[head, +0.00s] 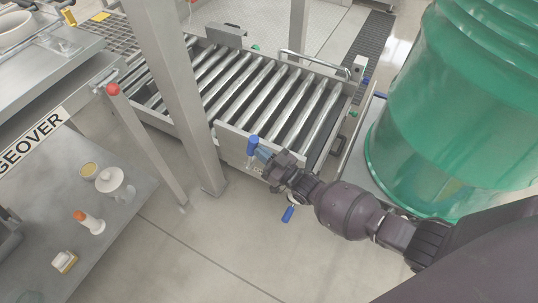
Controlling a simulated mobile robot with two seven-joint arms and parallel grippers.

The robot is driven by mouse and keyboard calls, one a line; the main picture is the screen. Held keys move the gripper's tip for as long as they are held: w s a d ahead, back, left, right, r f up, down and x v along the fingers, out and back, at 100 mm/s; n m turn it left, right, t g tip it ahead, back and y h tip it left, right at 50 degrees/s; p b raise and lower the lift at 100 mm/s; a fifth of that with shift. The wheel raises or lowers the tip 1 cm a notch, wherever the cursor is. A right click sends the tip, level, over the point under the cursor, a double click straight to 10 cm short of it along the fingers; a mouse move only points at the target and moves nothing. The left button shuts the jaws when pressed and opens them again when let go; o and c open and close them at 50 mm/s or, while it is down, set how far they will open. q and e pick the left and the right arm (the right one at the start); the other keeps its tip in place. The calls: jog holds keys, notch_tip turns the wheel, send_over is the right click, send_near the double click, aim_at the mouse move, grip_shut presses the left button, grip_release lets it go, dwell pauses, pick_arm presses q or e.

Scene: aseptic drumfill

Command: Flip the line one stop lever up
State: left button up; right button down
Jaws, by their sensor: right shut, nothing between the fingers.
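A blue-handled lever (253,145) stands upright at the front side plate of the roller conveyor (232,140). My right gripper (264,153) is shut, with its fingertips close beside the blue handle on its right. I cannot tell whether they touch it. A second blue handle (288,214) points downward below the conveyor's front edge, under my right arm. Lettering on the side plate is partly hidden by my gripper, so I cannot read which lever is line one. My left gripper is not in view.
A large green drum (455,110) stands at the right, close to my right arm. A steel post (172,90) rises left of the lever, and a red-knobbed post (140,140) leans farther left. A steel table (90,235) with small containers is at lower left. The floor (210,245) in front is clear.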

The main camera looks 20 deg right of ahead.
aim_at(253, 145)
jog(key=w+a+g+p, duration=0.1)
jog(key=w+a+r+h+p, duration=0.1)
jog(key=w+a+r+g, duration=0.1)
jog(key=w, duration=0.1)
jog(key=shift+w+r+n+g+p, duration=0.1)
jog(key=shift+r+n+g+p, duration=0.2)
jog(key=shift+p, duration=0.1)
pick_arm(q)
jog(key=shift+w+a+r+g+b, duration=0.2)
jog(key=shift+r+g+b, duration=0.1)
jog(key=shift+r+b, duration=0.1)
pick_arm(e)
jog(key=shift+g+h, duration=0.5)
jog(key=shift+h, duration=0.1)
jog(key=x, duration=0.3)
jog(key=a+x, duration=0.1)
jog(key=x, duration=0.1)
jog(key=shift+s+a, duration=0.1)
jog(key=shift+s, duration=0.15)
